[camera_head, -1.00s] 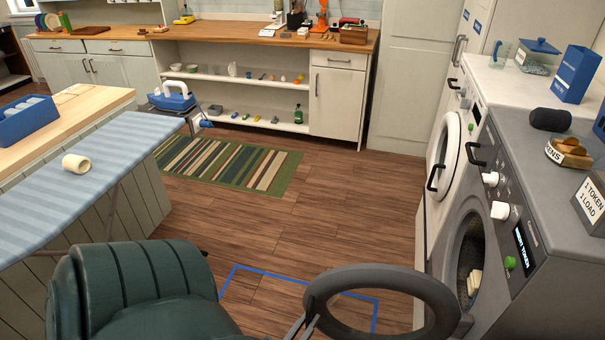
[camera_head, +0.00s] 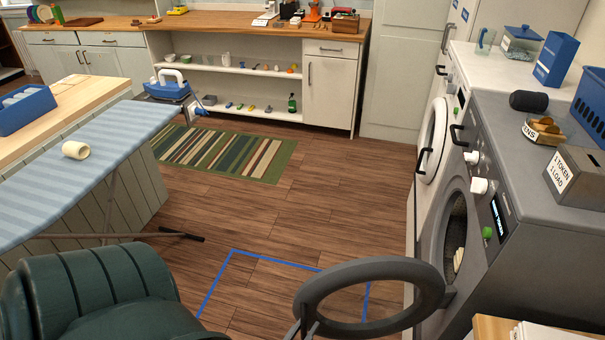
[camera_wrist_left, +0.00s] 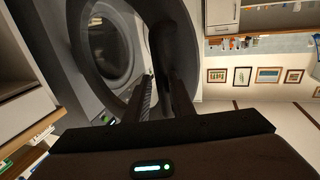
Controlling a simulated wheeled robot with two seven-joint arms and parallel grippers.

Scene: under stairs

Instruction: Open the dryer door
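The grey dryer (camera_head: 493,145) stands at the right in the head view. Its round grey ring-shaped door (camera_head: 414,313) is swung out from the front, leaving the drum opening uncovered. Pale items (camera_head: 458,260) show inside the drum. My left gripper (camera_head: 303,322) is at the door ring's free side, low in the head view. In the left wrist view the two dark fingers (camera_wrist_left: 162,100) are apart, with the ring (camera_wrist_left: 92,75) close to them. I cannot tell whether they touch the ring. My right gripper is not in view.
A dark green chair (camera_head: 95,290) stands at the lower left, near the ironing board (camera_head: 70,190). A white machine (camera_head: 428,150) stands beyond the dryer. Blue tape (camera_head: 275,258) marks the floor under the door. The middle floor is clear. A wooden surface shows at the lower right.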

